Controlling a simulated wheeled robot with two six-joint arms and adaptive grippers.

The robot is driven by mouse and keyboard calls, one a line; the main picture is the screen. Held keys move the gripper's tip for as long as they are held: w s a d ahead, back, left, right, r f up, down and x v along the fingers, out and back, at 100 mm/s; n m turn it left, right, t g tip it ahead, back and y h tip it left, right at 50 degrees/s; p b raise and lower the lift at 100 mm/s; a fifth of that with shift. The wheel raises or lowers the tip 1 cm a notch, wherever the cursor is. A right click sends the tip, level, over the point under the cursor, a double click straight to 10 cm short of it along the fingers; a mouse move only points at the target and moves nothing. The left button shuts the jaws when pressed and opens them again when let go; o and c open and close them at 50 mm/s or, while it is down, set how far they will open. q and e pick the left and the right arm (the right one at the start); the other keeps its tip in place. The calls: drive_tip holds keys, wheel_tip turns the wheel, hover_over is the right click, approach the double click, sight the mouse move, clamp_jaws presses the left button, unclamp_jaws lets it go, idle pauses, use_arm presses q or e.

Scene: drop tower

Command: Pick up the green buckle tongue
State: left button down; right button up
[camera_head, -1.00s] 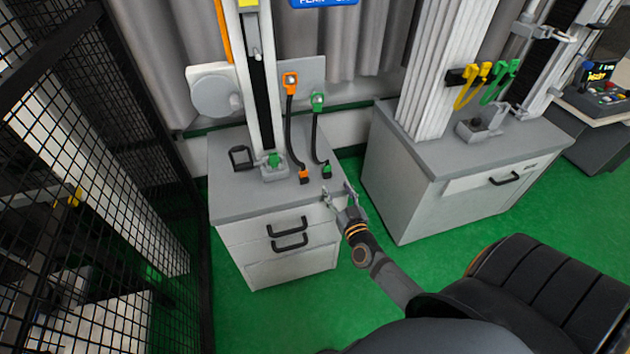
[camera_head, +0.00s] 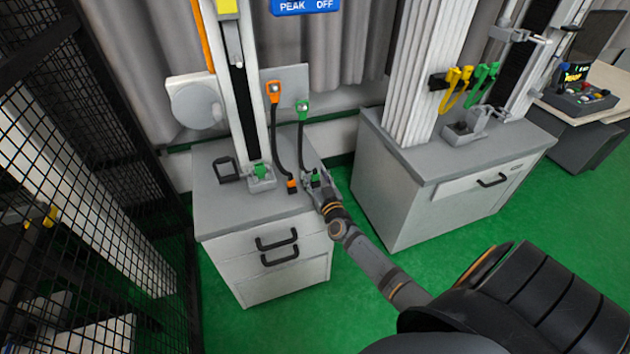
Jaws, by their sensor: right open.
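A black strap hangs from a green end piece (camera_head: 303,109) at the panel. Its lower green end (camera_head: 315,176), which looks like the green buckle tongue, is at the right part of the left cabinet's top. My right gripper (camera_head: 314,183) is open, with its fingers at this lower green end and partly hiding it. I cannot tell whether the fingers touch it. Another green piece (camera_head: 262,170) sits in a grey block at the foot of the tower. My left gripper is not in view.
An orange-ended strap (camera_head: 291,184) hangs just left of my right gripper. A dark square frame (camera_head: 225,169) stands further left on the left cabinet (camera_head: 240,208). A second cabinet (camera_head: 400,170) stands to the right across a gap. Black mesh (camera_head: 110,200) borders the left.

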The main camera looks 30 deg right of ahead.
sight(316, 175)
drive_tip(key=shift+s, duration=0.1)
drive_tip(key=c, duration=0.9)
drive_tip(key=shift+r, duration=0.1)
wheel_tip(316, 175, up, 10)
drive_tip(key=p, duration=0.9)
